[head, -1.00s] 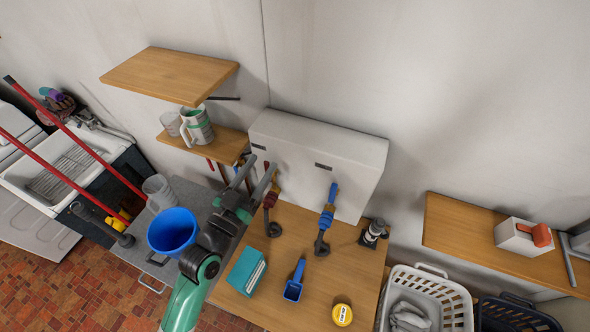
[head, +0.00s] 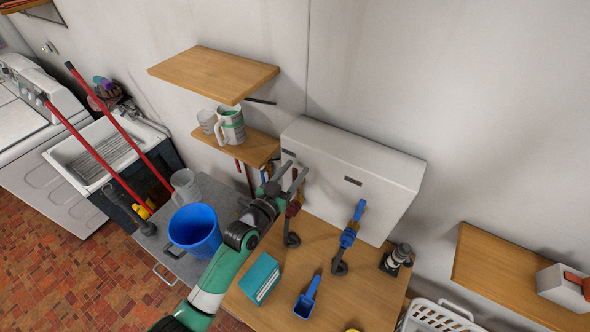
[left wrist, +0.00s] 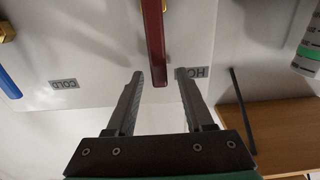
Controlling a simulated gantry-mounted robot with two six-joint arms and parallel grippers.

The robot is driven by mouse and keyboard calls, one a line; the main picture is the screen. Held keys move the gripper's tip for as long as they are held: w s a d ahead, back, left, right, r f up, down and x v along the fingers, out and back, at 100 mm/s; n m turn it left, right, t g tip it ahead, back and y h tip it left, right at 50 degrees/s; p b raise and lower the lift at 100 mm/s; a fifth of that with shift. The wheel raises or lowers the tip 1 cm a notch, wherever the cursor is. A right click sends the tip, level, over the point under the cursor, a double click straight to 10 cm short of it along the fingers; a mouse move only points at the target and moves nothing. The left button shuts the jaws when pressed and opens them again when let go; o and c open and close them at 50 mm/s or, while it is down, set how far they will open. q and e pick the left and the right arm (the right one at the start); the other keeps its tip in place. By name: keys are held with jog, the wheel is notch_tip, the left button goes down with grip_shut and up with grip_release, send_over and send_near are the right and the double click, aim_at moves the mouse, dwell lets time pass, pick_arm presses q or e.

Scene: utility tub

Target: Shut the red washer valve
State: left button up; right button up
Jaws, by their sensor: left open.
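The red washer valve (head: 293,207) is below the white wall box, with a dark hose end under it. The gripper partly covers it in the head view. The blue valve (head: 350,235) stands to the right. My right gripper is not in view.
The white box (head: 365,170) carries HOT (left wrist: 191,72) and COLD (left wrist: 63,84) labels. The wooden top (head: 345,290) below holds a teal box (head: 260,278) and a blue scoop (head: 306,300). A shelf (head: 215,74) overhangs at the left. A blue bucket (head: 195,230) stands left of my arm.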

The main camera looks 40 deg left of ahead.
pick_arm(q)
jog(key=shift+w, duration=0.35)
grip_shut()
dwell(1.2)
